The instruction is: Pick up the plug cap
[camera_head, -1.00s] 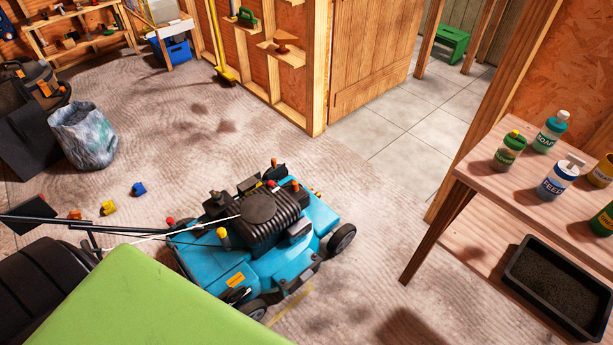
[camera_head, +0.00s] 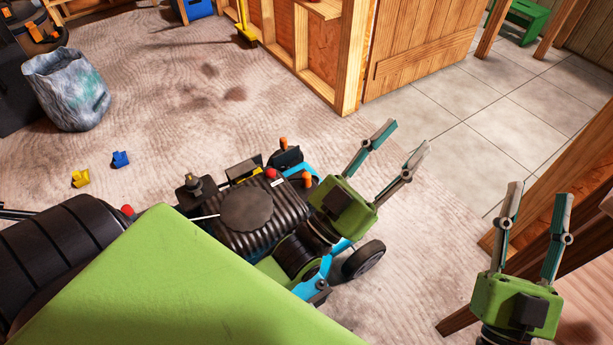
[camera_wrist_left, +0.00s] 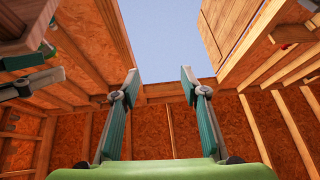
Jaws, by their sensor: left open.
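The blue mower with a black ribbed engine (camera_head: 265,222) stands at the middle of the head view. Small orange and red parts show on and behind the engine, with a black piece under one orange part (camera_head: 283,144). I cannot tell which part, if any, is the plug cap. My left gripper (camera_head: 406,138) is open and empty, raised over the mower's right side with its fingers pointing up and right. In the left wrist view its fingers (camera_wrist_left: 158,74) are apart with nothing between them. My right gripper (camera_head: 540,191) is open and empty at the lower right, fingers up.
A wooden bench (camera_head: 592,262) is at the right edge, close to my right gripper. A yellow piece (camera_head: 81,179) and a blue piece (camera_head: 120,159) lie on the floor at left, near a grey bag (camera_head: 66,92).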

